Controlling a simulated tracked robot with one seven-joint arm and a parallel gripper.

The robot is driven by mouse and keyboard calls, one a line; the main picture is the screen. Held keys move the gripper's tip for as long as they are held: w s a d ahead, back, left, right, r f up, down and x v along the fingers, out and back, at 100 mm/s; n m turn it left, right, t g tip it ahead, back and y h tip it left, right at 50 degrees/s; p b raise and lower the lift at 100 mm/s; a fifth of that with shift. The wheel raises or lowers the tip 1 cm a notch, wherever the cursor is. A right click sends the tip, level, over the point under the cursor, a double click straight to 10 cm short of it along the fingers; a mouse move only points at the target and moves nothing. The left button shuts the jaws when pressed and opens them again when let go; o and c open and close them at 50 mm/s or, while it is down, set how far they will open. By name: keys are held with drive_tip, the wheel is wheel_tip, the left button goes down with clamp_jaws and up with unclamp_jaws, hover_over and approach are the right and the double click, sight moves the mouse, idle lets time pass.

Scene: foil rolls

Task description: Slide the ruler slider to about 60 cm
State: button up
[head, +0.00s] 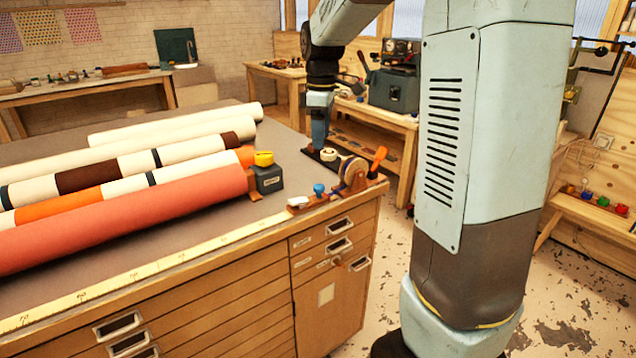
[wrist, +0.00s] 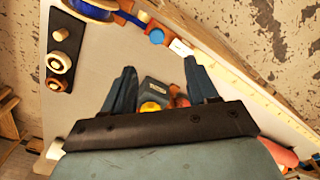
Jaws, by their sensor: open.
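A pale yellow ruler (head: 150,268) runs along the front edge of the grey-topped cabinet, and also shows in the wrist view (wrist: 240,80). A small white block with a reddish part (head: 298,203), seemingly the slider, sits at the ruler's right end; it also shows in the wrist view (wrist: 181,47). The ruler's numbers are too small to read surely. My gripper (head: 318,142) is above the cabinet's far right part, behind the block and apart from it. In the wrist view my gripper (wrist: 160,70) is open, with nothing between its fingers.
A blue knob (head: 319,190) and a reel with an orange handle (head: 355,175) stand right of the block. A dark box with a yellow top (head: 266,175) stands behind it. Several large rolls (head: 130,215) cover the left. A dark plate with knobs (head: 325,155) lies near my gripper.

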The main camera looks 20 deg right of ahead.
sight(319, 186)
drive_tip(key=shift+n, duration=0.3)
drive_tip(key=f, duration=0.9)
drive_tip(key=w+f, duration=0.1)
drive_tip(key=f, duration=0.4)
drive_tip(key=shift+f, duration=0.25)
clamp_jaws()
drive_tip(key=shift+a, duration=0.3)
drive_tip(key=shift+d, duration=0.15)
